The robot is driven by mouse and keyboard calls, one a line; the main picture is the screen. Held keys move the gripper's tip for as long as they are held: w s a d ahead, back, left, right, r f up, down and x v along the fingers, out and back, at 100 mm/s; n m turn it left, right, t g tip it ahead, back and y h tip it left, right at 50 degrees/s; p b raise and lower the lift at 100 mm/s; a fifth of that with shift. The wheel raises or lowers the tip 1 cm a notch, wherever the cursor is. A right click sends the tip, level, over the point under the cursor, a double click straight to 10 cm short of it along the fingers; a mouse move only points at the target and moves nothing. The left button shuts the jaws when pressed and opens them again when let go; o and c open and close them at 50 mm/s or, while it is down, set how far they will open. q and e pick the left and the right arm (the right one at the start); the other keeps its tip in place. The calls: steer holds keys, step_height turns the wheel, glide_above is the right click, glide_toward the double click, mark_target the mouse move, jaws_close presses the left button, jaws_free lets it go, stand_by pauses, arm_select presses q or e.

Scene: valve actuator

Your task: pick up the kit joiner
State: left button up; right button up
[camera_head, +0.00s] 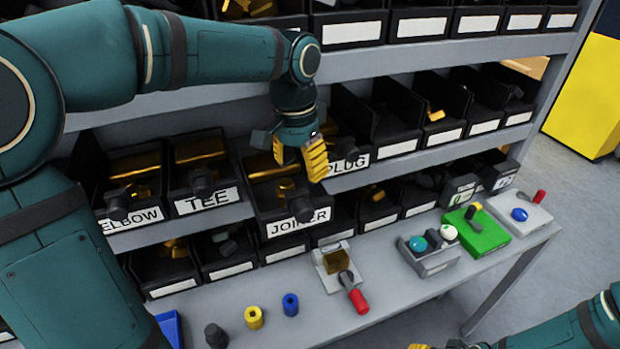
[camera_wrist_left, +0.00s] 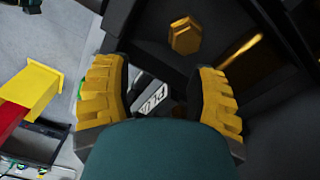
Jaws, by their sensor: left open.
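The bin labelled JOINER (camera_head: 291,222) is on the middle shelf, left of the PLUG bin (camera_head: 348,163). Brass pieces (camera_head: 285,187) lie in the JOINER bin; I cannot tell which is the kit joiner. My left gripper (camera_head: 299,156) is open and empty, with yellow-padded fingers, above the back right part of that bin. In the left wrist view its fingers (camera_wrist_left: 160,97) are spread apart, and a brass hexagonal piece (camera_wrist_left: 185,37) lies in a dark bin beyond them, touching neither. My right gripper (camera_head: 440,346) is mostly cut off at the bottom edge.
The TEE bin (camera_head: 207,202) and ELBOW bin (camera_head: 133,218) stand to the left. Below, a grey bench (camera_head: 390,285) holds a fixture with a red handle (camera_head: 357,300), a yellow ring (camera_head: 254,317), a blue ring (camera_head: 290,304) and a green box (camera_head: 480,234). Shelf boards lie above and below the bins.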

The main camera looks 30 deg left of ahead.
mark_target(283, 184)
arm_select(q)
steer(key=a, duration=0.1)
steer(key=s+a, duration=0.1)
steer(key=a, duration=0.1)
steer(key=shift+s+a+n+y, duration=0.2)
steer(key=shift+n+y, duration=0.1)
steer(key=shift+n, duration=0.1)
steer(key=shift+s+d+f, duration=0.2)
steer(key=shift+s+f, duration=0.3)
steer(key=shift+s, duration=0.2)
steer(key=f, duration=0.2)
steer(key=w+f+b, duration=0.1)
steer(key=f, duration=0.2)
steer(key=shift+d+f, duration=0.15)
steer(key=shift+f, duration=0.1)
steer(key=shift+s+f, duration=0.1)
steer(key=shift+f, duration=0.2)
arm_select(e)
steer(key=shift+s+d+f, duration=0.25)
steer(key=shift+s+f, duration=0.25)
steer(key=shift+s, duration=0.05)
steer(key=shift+s+d+f, duration=0.25)
steer(key=shift+s+f, duration=0.25)
arm_select(q)
jaws_close()
